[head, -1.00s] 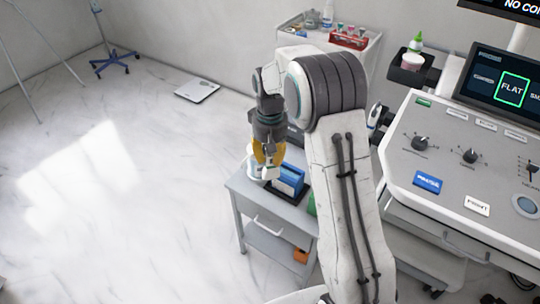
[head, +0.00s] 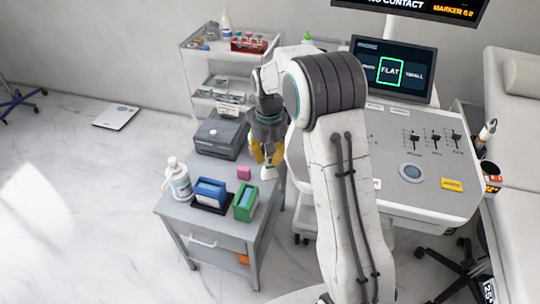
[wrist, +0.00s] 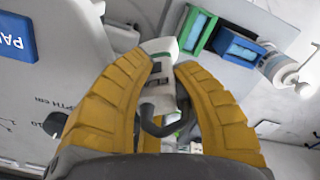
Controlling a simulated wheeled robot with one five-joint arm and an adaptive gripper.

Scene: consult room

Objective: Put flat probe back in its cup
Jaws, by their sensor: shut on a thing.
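My gripper (head: 267,155) has yellow fingers and is shut on a white probe with a grey cable end. The probe (head: 268,173) hangs below the fingertips in the head view, near the right edge of the small side table. In the wrist view the probe (wrist: 160,90) lies between the two yellow fingers (wrist: 157,80). At the right side of the ultrasound console, a white probe (head: 487,130) stands upright and a dark cup with an orange band (head: 492,180) sits lower. I cannot tell which cup belongs to the flat probe. My arm hides the console's left side.
The side table (head: 175,213) holds a pump bottle (head: 177,178), blue box (head: 209,190), green box (head: 245,203), pink block (head: 244,173) and grey case (head: 219,137). The console (head: 440,150) has a screen (head: 391,70) reading FLAT. An exam couch (head: 520,160) is at right.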

